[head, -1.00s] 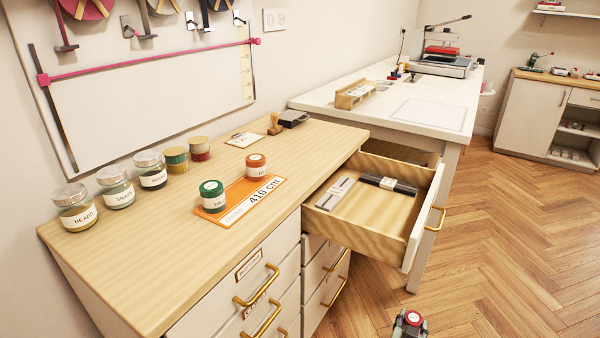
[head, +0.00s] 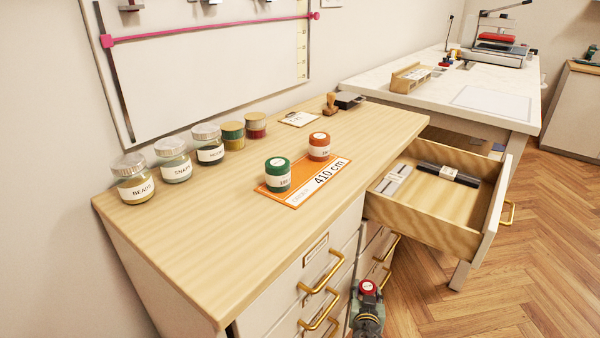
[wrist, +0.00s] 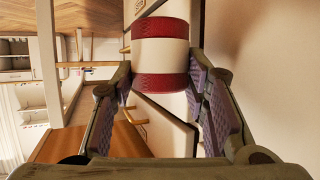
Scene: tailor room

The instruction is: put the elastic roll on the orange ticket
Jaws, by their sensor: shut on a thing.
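My gripper (wrist: 160,90) is shut on a red elastic roll (wrist: 161,52) with a wide white band, seen large between the two fingers in the wrist view. In the head view the same roll shows its red top above my gripper (head: 368,308), low in front of the cabinet's drawers and below the counter top. The orange ticket (head: 285,203), marked 410 cm, lies flat on the wooden counter. A green roll (head: 278,175) stands on its left part and an orange roll (head: 319,146) on its far part. The ticket's near right part is bare.
An open drawer (head: 450,212) with a grey and a dark item juts out right of the ticket. Brass handles (head: 322,271) stick out near my gripper.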

